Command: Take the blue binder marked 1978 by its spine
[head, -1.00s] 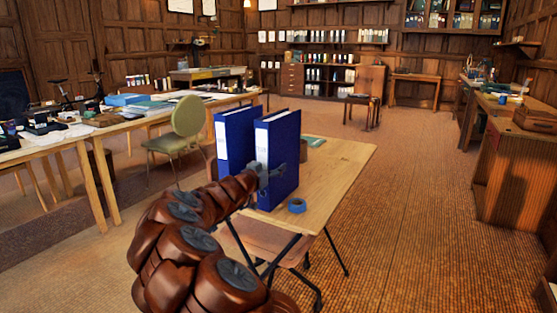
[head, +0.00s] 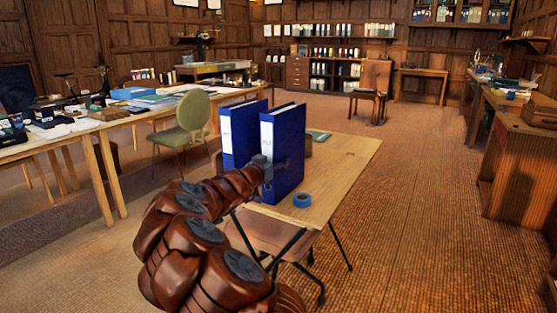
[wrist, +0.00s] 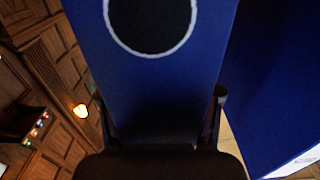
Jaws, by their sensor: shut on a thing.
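Two blue binders stand upright side by side on a small wooden table (head: 345,160). The right binder (head: 291,138) has a white spine label with marks too small to read for sure. My gripper (head: 268,167) is shut on this binder, its fingers on either side of the lower spine. In the wrist view the gripped spine (wrist: 155,85), with a dark white-rimmed finger hole, lies between the two fingers. The left binder (head: 241,132) stands close by with its own white label, unreadable here. It appears at the right of the wrist view (wrist: 275,85).
A roll of blue tape (head: 302,200) lies near the table's front edge, right of the gripped binder. A green item (head: 319,135) lies behind the binders. A green chair (head: 190,125) stands left. The floor to the right is open.

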